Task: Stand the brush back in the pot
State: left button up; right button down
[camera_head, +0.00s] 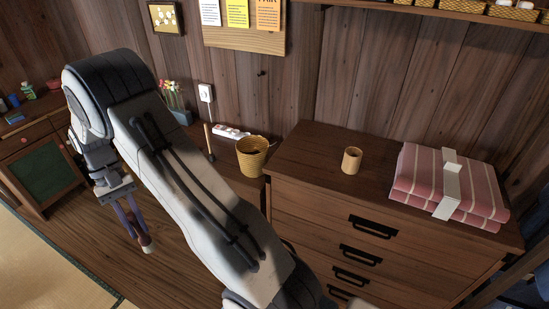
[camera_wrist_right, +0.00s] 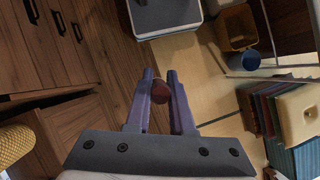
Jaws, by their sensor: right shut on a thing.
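My right gripper (camera_head: 143,236) hangs at the left of the head view, over the wooden floor, pointing down. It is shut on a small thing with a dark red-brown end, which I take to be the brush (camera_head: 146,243). In the right wrist view the brush (camera_wrist_right: 160,92) shows as a rounded dark red end between the purple-grey fingers (camera_wrist_right: 160,76); the rest of it is hidden. A small tan cylindrical pot (camera_head: 352,160) stands upright on the chest of drawers, far to the right of the gripper. My left gripper is out of view.
The chest top (camera_head: 305,150) is clear around the pot; folded pink striped cloth (camera_head: 449,182) lies at its right. A woven basket (camera_head: 252,157), a power strip (camera_head: 231,132) and a thin upright stick (camera_head: 209,142) are on the lower surface left of it.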

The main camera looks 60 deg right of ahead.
aim_at(350, 168)
jog(key=z, duration=0.45)
jog(key=i, duration=0.65)
jog(key=z, duration=0.85)
jog(key=i, duration=0.3)
jog(key=z, duration=0.45)
